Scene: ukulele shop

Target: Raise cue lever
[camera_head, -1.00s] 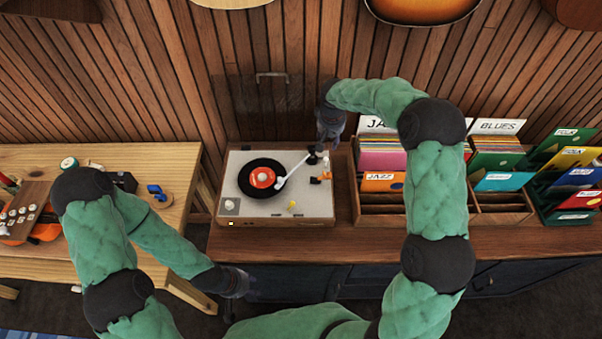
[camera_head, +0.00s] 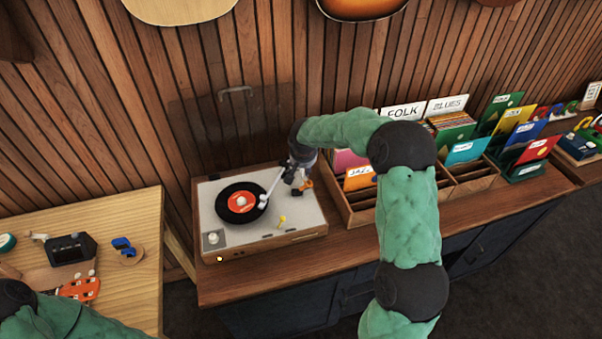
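The turntable (camera_head: 222,241) sits on the wooden cabinet with a black record (camera_head: 228,212) on its platter. The record has a red label. The tonearm's white head (camera_head: 264,201) is at the record's right edge; I cannot tell whether it touches the record. A small orange part (camera_head: 306,185), perhaps the cue lever, shows at the deck's right side. My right gripper (camera_head: 292,178) points down over the deck's back right, right beside the orange part, and hides the tonearm's base. I cannot tell whether its fingers are open or touching anything. My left gripper is out of view.
A clear dust cover (camera_head: 233,125) stands raised behind the deck. Right of the deck is a wooden record crate (camera_head: 362,215) with dividers. A small yellow part (camera_head: 282,221) is at the deck's front right. A pale table (camera_head: 120,223) stands at left.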

